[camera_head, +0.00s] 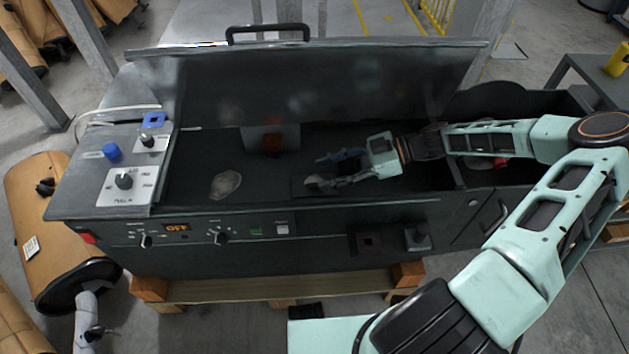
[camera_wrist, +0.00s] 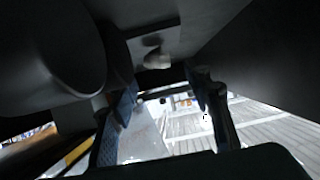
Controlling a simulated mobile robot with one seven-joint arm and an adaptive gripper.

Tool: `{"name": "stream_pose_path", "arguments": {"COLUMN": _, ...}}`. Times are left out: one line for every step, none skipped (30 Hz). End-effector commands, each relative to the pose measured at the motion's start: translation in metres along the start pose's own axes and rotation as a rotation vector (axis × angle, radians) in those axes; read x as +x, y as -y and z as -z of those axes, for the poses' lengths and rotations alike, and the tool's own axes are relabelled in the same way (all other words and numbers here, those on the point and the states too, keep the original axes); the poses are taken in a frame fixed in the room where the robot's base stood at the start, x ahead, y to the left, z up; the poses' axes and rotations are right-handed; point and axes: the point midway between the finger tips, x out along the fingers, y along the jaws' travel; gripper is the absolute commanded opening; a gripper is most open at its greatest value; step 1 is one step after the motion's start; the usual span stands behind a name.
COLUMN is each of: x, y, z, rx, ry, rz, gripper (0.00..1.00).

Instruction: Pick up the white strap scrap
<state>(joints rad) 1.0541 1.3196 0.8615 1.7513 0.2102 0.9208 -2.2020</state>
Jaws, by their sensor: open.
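There is a clear gap between the fingertips and the patch. In the wrist view my gripper (camera_wrist: 166,82) shows two separated fingers. A small pale lump (camera_wrist: 157,60) shows beyond the fingertips; I cannot tell whether it is the same piece.
The machine's raised lid (camera_head: 320,80) stands behind the bed. A control panel with knobs (camera_head: 125,181) is at the left. The bed between gripper and patch looks clear.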

Motion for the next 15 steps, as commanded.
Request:
{"name": "stream_pose_path", "arguments": {"x": 0.007, "y": 0.001, "z": -0.001, "rx": -0.001, "ry": -0.001, "rz": 0.003, "gripper": 0.45}}
{"name": "stream_pose_path", "arguments": {"x": 0.012, "y": 0.001, "z": -0.001, "rx": -0.001, "ry": -0.001, "rz": 0.003, "gripper": 0.45}}
{"name": "stream_pose_path", "arguments": {"x": 0.018, "y": 0.001, "z": -0.001, "rx": -0.001, "ry": -0.001, "rz": 0.004, "gripper": 0.45}}
{"name": "stream_pose_path", "arguments": {"x": 0.024, "y": 0.001, "z": -0.001, "rx": -0.001, "ry": -0.001, "rz": 0.004, "gripper": 0.45}}
{"name": "stream_pose_path", "arguments": {"x": 0.028, "y": 0.001, "z": -0.001, "rx": -0.001, "ry": -0.001, "rz": 0.004, "gripper": 0.45}}
{"name": "stream_pose_path", "arguments": {"x": 0.034, "y": 0.001, "z": -0.001, "rx": 0.0, "ry": -0.002, "rz": 0.004, "gripper": 0.45}}
{"name": "stream_pose_path", "arguments": {"x": 0.037, "y": 0.001, "z": -0.001, "rx": 0.0, "ry": -0.001, "rz": 0.003, "gripper": 0.45}}
{"name": "stream_pose_path", "arguments": {"x": 0.04, "y": 0.001, "z": -0.001, "rx": 0.0, "ry": -0.001, "rz": 0.002, "gripper": 0.45}}
{"name": "stream_pose_path", "arguments": {"x": 0.043, "y": 0.001, "z": 0.0, "rx": 0.0, "ry": 0.0, "rz": 0.002, "gripper": 0.45}}
{"name": "stream_pose_path", "arguments": {"x": 0.045, "y": 0.001, "z": 0.0, "rx": 0.0, "ry": 0.0, "rz": 0.002, "gripper": 0.45}}
{"name": "stream_pose_path", "arguments": {"x": 0.046, "y": 0.0, "z": 0.0, "rx": 0.0, "ry": 0.0, "rz": 0.002, "gripper": 0.45}}
{"name": "stream_pose_path", "arguments": {"x": 0.046, "y": 0.0, "z": 0.0, "rx": 0.0, "ry": 0.001, "rz": 0.001, "gripper": 0.45}}
{"name": "stream_pose_path", "arguments": {"x": 0.047, "y": 0.0, "z": 0.0, "rx": 0.0, "ry": 0.001, "rz": 0.001, "gripper": 0.45}}
{"name": "stream_pose_path", "arguments": {"x": 0.046, "y": 0.0, "z": 0.0, "rx": 0.0, "ry": 0.001, "rz": 0.0, "gripper": 0.45}}
{"name": "stream_pose_path", "arguments": {"x": 0.046, "y": 0.0, "z": 0.0, "rx": 0.0, "ry": 0.001, "rz": 0.0, "gripper": 0.45}}
